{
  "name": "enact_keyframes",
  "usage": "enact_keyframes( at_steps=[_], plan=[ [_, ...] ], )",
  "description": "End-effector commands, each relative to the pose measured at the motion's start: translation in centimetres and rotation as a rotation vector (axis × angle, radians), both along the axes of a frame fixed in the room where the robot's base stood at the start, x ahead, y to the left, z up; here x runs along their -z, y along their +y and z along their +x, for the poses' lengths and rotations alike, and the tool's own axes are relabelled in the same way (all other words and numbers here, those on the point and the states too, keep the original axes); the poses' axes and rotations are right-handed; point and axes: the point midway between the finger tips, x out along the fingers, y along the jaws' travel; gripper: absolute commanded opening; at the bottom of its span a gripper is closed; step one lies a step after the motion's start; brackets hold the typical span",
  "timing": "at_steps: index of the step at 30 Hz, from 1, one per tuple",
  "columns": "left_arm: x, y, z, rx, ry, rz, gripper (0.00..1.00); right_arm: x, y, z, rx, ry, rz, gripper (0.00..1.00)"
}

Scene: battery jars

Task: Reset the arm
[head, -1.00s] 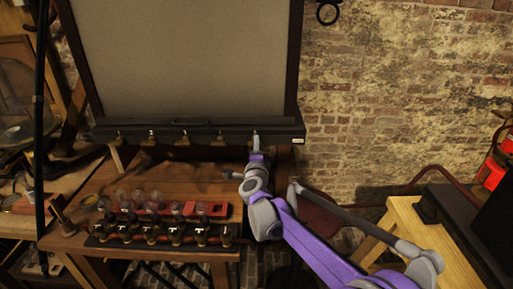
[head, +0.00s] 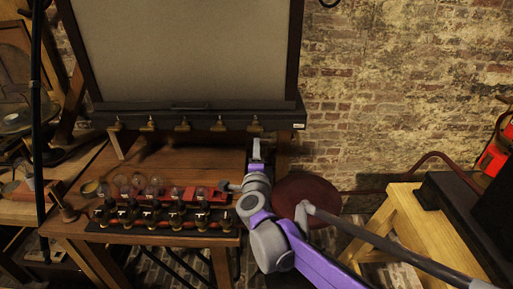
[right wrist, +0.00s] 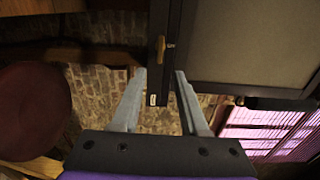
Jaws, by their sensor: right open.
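My right gripper (head: 257,145) is open with nothing between its fingers. In the head view it is just below the rightmost brass hook (head: 255,125) under the dark ledge of the big framed board. In the right wrist view its two grey fingers (right wrist: 160,80) stand apart, with the dark board frame and a brass hook (right wrist: 168,45) beyond them. My purple right arm (head: 300,258) reaches up from the lower right. My left gripper is not in view.
A wooden bench (head: 185,160) below the board holds a rack of glass bulbs and brass fittings (head: 160,218), left of my right arm. A round dark red stool seat (head: 308,194) is right of the arm. A light wooden table (head: 430,235) stands at the right.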

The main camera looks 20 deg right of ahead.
Motion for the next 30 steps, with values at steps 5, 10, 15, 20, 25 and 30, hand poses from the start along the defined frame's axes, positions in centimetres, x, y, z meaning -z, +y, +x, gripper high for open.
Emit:
enact_keyframes(
  at_steps=[5, 10, 15, 20, 25, 30],
  plan=[
    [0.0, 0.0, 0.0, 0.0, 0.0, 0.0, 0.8, 0.0, 0.0, 0.0, 0.0, 0.0, 0.0, 0.44],
    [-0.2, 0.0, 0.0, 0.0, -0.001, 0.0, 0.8, -0.5, 0.6, -0.7, -0.049, 0.016, -0.053, 0.44],
    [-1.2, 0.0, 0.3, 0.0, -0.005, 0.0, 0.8, -0.7, 4.0, -5.3, -0.303, 0.134, -0.346, 0.44],
    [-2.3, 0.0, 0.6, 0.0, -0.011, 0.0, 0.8, 4.3, 6.4, -14.1, -0.62, 0.383, -0.752, 0.44],
    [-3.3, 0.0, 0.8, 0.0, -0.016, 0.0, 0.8, 11.6, 4.7, -24.2, -0.872, 0.697, -1.078, 0.44],
    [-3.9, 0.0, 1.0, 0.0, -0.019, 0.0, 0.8, 16.0, 1.6, -31.4, -1.015, 0.943, -1.247, 0.44]
  ],
)
